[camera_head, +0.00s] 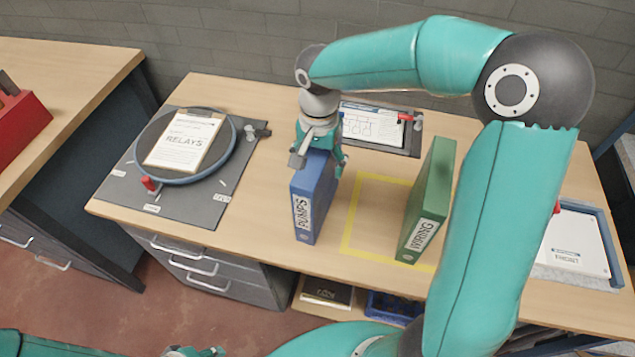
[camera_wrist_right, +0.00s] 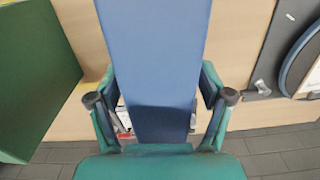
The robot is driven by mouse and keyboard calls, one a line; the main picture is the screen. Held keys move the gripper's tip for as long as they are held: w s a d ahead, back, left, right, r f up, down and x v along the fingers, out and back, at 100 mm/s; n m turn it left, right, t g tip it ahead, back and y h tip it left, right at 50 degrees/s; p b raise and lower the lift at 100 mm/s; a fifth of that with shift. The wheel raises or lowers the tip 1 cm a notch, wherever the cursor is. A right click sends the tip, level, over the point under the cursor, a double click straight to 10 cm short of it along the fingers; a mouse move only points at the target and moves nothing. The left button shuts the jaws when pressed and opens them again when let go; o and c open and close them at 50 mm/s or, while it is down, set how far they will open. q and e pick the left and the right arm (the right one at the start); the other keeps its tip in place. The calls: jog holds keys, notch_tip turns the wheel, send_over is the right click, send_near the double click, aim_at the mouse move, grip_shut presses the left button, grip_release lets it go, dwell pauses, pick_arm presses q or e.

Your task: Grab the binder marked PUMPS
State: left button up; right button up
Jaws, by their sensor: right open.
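The blue binder marked PUMPS (camera_head: 303,212) stands upright on the wooden table, its labelled spine facing me. My right gripper (camera_head: 320,152) is over the binder's top far part. In the right wrist view the blue binder (camera_wrist_right: 152,50) runs between the two open fingers of the right gripper (camera_wrist_right: 160,98), with one finger on each side. Small gaps show beside the fingers, and I cannot tell whether either touches. My left gripper (camera_head: 195,351) shows only in part at the bottom edge, and its fingers are not clear.
A green WIRING binder (camera_head: 426,205) stands to the right, in the yellow taped outline (camera_head: 348,235). A round turntable (camera_head: 228,160) with a RELAYS clipboard (camera_head: 185,140) lies left on a grey mat. A sheet (camera_head: 372,125) lies behind. A blue-edged tray (camera_head: 612,240) is at right.

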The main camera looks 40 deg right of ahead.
grip_shut()
dwell(0.4)
jog(key=shift+r, duration=0.2)
